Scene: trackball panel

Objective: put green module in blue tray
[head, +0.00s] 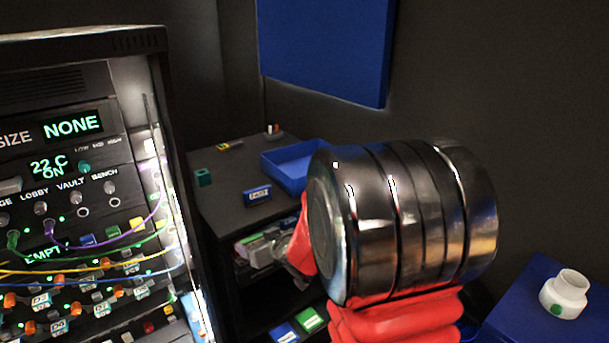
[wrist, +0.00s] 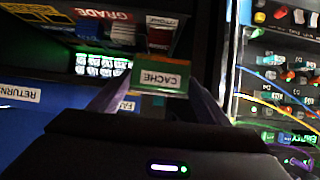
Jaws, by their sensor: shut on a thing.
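The green module (wrist: 160,78), with a white label reading CACHE, sits between my two fingers in the wrist view. My gripper (wrist: 160,88) is shut on it. In the head view my red arm and its large dark cylinder hide most of the gripper, and I cannot clearly make out the held module. The blue tray (head: 271,170) stands on the dark cabinet top (head: 230,210), left of my arm. Its right end is partly covered by the arm, and the visible part of its inside looks empty.
A blue labelled block (head: 257,195) and a small green cube (head: 203,177) are on the cabinet top. The rack (head: 90,180) with cables stands at left. A white jar (head: 566,293) is on a blue surface at right. Green (head: 309,318) and blue (head: 284,332) labelled pieces lie low.

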